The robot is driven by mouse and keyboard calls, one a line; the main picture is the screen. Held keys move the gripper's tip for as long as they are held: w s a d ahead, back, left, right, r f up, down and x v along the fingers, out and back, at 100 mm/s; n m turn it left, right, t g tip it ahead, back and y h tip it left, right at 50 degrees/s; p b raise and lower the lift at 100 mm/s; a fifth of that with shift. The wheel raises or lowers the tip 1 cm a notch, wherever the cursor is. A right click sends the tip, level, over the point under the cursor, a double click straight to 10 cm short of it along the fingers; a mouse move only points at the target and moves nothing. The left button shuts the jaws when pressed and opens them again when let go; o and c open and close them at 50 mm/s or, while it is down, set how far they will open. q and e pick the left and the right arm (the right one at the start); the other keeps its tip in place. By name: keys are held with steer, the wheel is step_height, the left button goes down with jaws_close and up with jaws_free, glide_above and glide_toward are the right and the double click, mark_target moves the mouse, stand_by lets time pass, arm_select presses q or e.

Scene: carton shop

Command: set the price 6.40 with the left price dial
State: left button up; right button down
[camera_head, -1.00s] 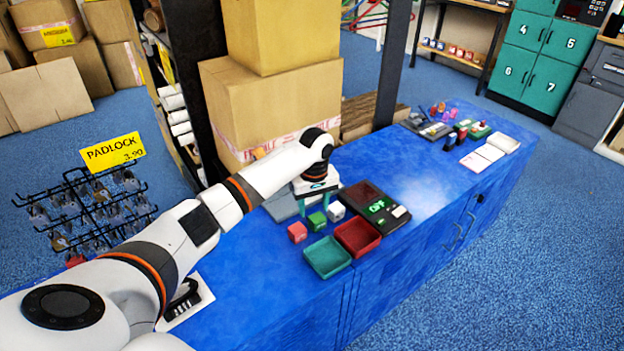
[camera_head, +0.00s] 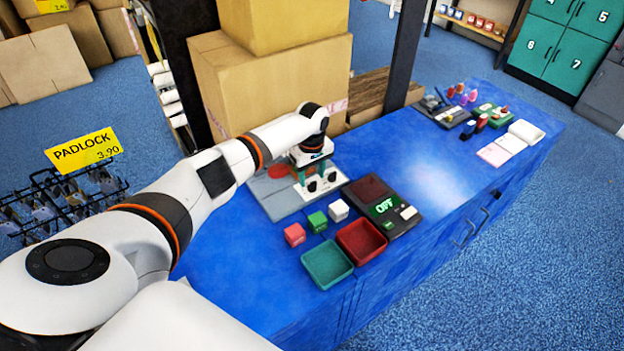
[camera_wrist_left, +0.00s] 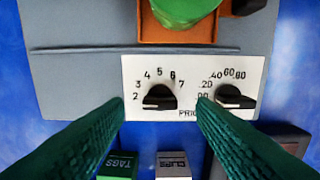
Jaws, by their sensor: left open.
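The price unit is a grey board (camera_head: 270,194) with a white dial panel (camera_head: 319,184) at its front edge. In the left wrist view the left price dial (camera_wrist_left: 160,97) is a black knob ringed by 2 to 7, its narrow end toward the 2. The right dial (camera_wrist_left: 235,98) has marks from .00 to .80, its narrow end toward the low marks. My left gripper (camera_head: 315,173) is over the panel. In the wrist view its green fingers (camera_wrist_left: 160,104) are open, one on each side of the left dial.
Red, green and white cubes (camera_head: 317,221) lie in front of the panel. Cartons (camera_head: 260,85) stand behind. The counter's front left is clear.

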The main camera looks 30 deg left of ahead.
mark_target(312, 186)
arm_select(q)
steer(key=shift+f, duration=1.1)
steer(key=c, duration=1)
arm_select(e)
steer(key=shift+w+a+f, duration=0.1)
steer(key=shift+w+a, duration=0.3)
steer(key=shift+w, duration=0.35)
